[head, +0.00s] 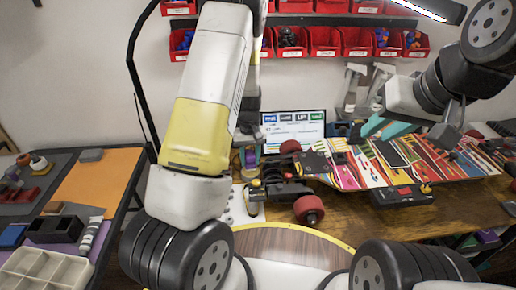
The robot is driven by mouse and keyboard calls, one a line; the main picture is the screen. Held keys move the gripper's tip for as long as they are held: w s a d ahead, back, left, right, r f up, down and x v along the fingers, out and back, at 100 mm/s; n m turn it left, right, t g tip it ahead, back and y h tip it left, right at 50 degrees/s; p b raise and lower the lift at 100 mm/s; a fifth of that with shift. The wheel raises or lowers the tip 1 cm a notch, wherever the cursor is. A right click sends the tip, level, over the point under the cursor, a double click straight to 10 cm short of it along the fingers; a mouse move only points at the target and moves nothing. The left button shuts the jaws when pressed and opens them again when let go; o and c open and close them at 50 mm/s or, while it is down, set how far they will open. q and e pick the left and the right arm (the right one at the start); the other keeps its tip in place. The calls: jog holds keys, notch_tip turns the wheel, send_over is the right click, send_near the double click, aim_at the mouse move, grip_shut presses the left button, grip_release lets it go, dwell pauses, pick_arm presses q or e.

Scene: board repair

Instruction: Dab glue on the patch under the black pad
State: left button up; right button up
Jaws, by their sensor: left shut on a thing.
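The black pad (391,153) is a dark square near the middle of the board. The patch under it cannot be made out. My left arm comes down behind its own white and yellow link, which hides most of the left gripper. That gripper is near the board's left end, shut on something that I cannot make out. My right gripper (446,126) hangs above the board's right half, beside some teal pieces. Its jaw opening is unclear. No glue is clearly recognisable.
Red wheels (308,209) stick out at the board's left end. A black block (402,196) stands at the board's front edge. Spray bottles (353,87) and a screen (294,128) stand behind. A side table with an orange mat (98,182) and a divided tray (40,271) is at left.

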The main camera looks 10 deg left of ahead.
aim_at(250, 153)
pick_arm(q)
jog(key=shift+r, duration=2.1)
